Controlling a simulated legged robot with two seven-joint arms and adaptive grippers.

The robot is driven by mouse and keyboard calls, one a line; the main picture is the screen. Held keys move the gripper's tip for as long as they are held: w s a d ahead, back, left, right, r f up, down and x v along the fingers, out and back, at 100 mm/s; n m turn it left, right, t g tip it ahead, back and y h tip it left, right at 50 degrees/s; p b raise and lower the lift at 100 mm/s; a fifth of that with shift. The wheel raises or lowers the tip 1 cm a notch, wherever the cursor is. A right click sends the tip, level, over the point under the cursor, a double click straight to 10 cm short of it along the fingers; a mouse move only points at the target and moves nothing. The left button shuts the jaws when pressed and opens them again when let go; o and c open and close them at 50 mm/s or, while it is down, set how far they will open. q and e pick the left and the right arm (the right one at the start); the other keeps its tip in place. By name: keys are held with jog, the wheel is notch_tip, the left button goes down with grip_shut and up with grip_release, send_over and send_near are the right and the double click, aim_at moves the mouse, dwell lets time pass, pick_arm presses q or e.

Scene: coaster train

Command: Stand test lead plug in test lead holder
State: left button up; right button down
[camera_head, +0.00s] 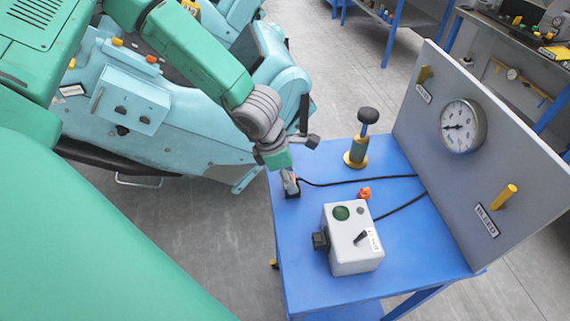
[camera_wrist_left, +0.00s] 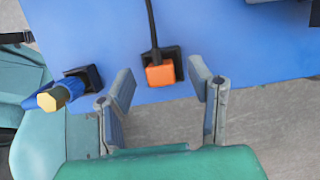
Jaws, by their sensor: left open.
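The test lead plug (camera_wrist_left: 160,75) is an orange block with a black cable, seen in the left wrist view at the black square test lead holder (camera_wrist_left: 174,52) near the table edge. I cannot tell how deep it sits. My left gripper (camera_wrist_left: 164,82) is open, with a finger on each side of the plug and visible gaps between. In the head view my left gripper (camera_head: 291,184) reaches down at the table's left edge, hiding most of the plug and holder. My right gripper is not in view.
A blue and yellow piece (camera_wrist_left: 55,96) stands beside the holder. On the blue table (camera_head: 410,250) are a grey switch box (camera_head: 352,255), a brass-based post (camera_head: 356,155) and an orange-red part (camera_head: 364,193). A grey gauge panel (camera_head: 500,160) stands at right.

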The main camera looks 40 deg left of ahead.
pick_arm(q)
jog(key=v, duration=1.1)
jog(key=shift+r, duration=0.2)
jog(key=shift+a, duration=0.1)
jog(key=s+a+f+m+y, duration=0.1)
jog(key=s+f+m+y, duration=0.1)
jog(key=s+f+m, duration=0.35)
jog(key=s+a+f+m+y, duration=0.1)
jog(key=s+f+m+y, duration=0.15)
jog(key=f+m, duration=0.5)
jog(key=s+d+f+m+g+h, duration=0.1)
jog(key=s+f+m, duration=0.3)
jog(key=s+m, duration=0.35)
jog(key=s+d+f+m+g+h, duration=0.1)
jog(key=s+d+f+m+g, duration=0.1)
jog(key=s+f+m, duration=0.4)
notch_tip(320, 180, down, 11)
jog(key=w+m+t+b, duration=0.1)
jog(key=b, duration=1.2)
jog(key=shift+w+d, duration=0.25)
jog(key=shift+d, duration=0.25)
jog(key=shift+r, duration=0.1)
